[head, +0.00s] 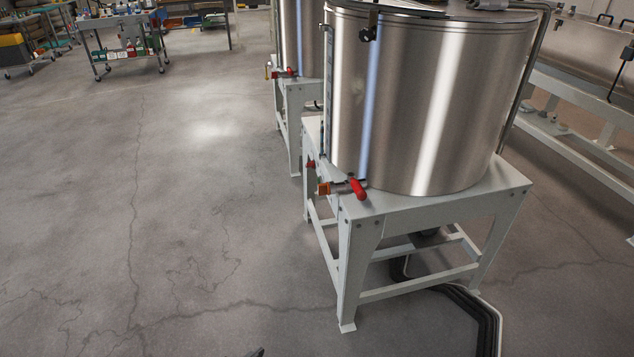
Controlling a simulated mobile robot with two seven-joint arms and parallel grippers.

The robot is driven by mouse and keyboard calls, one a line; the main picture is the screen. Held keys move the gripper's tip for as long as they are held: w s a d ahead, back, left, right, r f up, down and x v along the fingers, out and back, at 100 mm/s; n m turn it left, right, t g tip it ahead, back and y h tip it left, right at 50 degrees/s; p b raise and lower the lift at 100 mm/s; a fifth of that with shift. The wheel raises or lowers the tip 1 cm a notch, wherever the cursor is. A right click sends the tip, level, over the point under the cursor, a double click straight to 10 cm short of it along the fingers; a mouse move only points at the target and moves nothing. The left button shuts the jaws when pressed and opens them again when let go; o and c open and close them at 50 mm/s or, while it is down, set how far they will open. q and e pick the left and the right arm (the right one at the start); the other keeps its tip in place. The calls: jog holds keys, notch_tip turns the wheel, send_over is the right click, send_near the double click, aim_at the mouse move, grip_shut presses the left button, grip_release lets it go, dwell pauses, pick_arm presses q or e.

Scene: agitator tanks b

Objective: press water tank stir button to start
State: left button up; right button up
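A large shiny steel tank (440,100) stands on a pale grey metal stand (440,207) right of centre in the head view. A valve with a red handle (357,188) sticks out low at its left front. A second steel tank (302,40) stands behind it on a similar stand, also with a red-handled valve (291,71). I cannot tell which one is the water tank. No stir button can be made out. Neither of my grippers can be made out. A tiny dark sliver shows at the bottom edge, too small to identify.
Open cracked concrete floor (150,200) fills the left and middle. Dark cables or hoses (478,310) lie on the floor by the front stand. A long metal unit (585,55) stands at the right. A cart (122,45) with bottles and bins stands at the far left.

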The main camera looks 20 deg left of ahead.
pick_arm(q)
grip_shut()
jog(key=shift+w, duration=0.1)
dwell(1.3)
